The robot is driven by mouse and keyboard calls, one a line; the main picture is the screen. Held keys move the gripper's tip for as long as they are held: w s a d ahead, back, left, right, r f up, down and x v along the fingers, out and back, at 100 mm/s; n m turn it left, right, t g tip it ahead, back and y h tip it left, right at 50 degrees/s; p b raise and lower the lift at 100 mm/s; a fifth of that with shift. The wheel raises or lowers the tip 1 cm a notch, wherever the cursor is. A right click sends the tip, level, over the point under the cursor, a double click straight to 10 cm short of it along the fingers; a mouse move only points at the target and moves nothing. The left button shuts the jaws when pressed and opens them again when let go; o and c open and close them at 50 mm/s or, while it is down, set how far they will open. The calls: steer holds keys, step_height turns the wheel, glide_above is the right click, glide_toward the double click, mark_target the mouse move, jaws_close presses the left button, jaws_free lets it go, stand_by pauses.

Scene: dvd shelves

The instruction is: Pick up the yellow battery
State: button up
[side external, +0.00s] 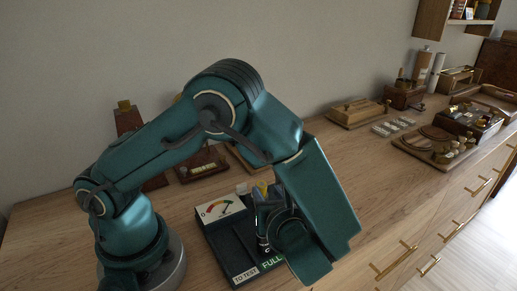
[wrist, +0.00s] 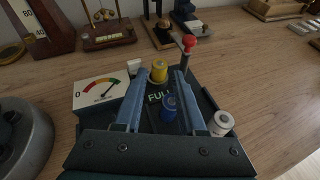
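The yellow battery (wrist: 159,71) stands upright on the dark tester tray, near the tips of my gripper's fingers. My gripper (wrist: 163,72) is open, with one blue-grey finger on each side; whether either touches the battery I cannot tell. A blue battery (wrist: 168,108) stands between the fingers, closer to the palm. In the side external view a small yellow patch (side external: 262,187) shows beside my wrist, and my arm hides most of the fingers.
The tester (wrist: 102,91) has a coloured dial and sits left of the fingers. A white-topped battery (wrist: 221,123) stands to the right. A red knob (wrist: 188,43) rises just beyond the right fingertip.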

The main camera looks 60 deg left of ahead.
mark_target(262, 185)
steer(key=shift+s+f, duration=0.1)
steer(key=shift+f, duration=0.1)
steer(key=shift+x, duration=2.4)
steer(key=shift+c, duration=0.2)
jaws_close()
